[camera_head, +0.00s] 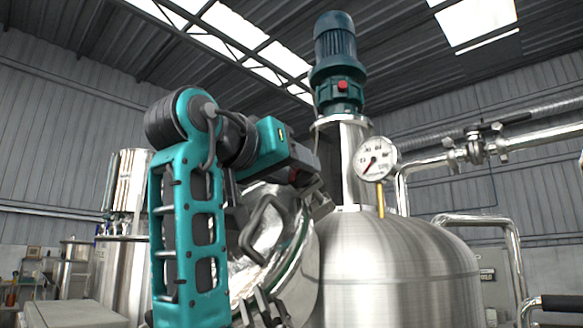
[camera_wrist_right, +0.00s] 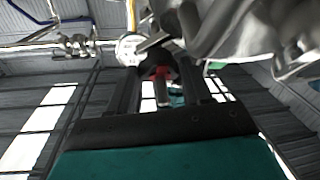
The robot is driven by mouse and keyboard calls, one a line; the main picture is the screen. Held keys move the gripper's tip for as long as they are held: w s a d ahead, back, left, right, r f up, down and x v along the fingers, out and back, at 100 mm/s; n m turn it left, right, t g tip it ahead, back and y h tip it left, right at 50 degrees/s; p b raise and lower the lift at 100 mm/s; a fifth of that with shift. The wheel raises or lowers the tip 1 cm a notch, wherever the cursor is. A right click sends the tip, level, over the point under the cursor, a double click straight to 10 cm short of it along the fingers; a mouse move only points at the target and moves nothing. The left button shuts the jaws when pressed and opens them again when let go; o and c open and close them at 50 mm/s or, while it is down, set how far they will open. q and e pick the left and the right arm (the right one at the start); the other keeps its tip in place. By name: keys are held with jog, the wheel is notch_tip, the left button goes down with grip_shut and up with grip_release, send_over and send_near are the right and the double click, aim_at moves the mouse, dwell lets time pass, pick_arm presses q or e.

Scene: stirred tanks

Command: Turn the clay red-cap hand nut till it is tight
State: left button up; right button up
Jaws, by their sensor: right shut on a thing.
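My right arm (camera_head: 187,220) rises on the left of the head view and bends over toward the tank lid. My right gripper (camera_head: 316,197) is at the upper edge of the tilted round lid, beside the motor column. In the wrist view the gripper (camera_wrist_right: 158,68) is shut on the hand nut, whose red part (camera_wrist_right: 160,72) shows between the dark fingers. In the head view the gripper mostly hides the nut. How far the nut is threaded down cannot be told.
The shiny lid (camera_head: 268,232) with a bent handle (camera_head: 258,222) leans against the steel tank (camera_head: 400,265). A dial gauge (camera_head: 376,159) and a teal motor (camera_head: 336,60) stand close to the gripper's right. Pipes (camera_head: 480,150) run at the right.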

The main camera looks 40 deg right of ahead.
jog(key=shift+c, duration=0.7)
jog(key=shift+m, duration=0.3)
jog(key=m+g+p, duration=0.1)
jog(key=m, duration=0.1)
jog(key=shift+w+r+m+g+h+p, duration=0.15)
jog(key=shift+m+g+h+p, duration=0.15)
jog(key=shift+g+p, duration=0.1)
jog(key=m+g+p, duration=0.1)
jog(key=m+g, duration=0.1)
jog(key=m, duration=0.1)
jog(key=shift+w, duration=0.1)
jog(key=m+g, duration=0.1)
jog(key=m, duration=0.1)
jog(key=shift+m+g+p, duration=0.3)
jog(key=shift+p, duration=0.05)
jog(key=shift+w+m+g+y, duration=0.1)
jog(key=shift+m+g+y, duration=0.65)
jog(key=shift+m, duration=0.85)
jog(key=shift+m+g, duration=0.25)
jog(key=shift+m, duration=0.05)
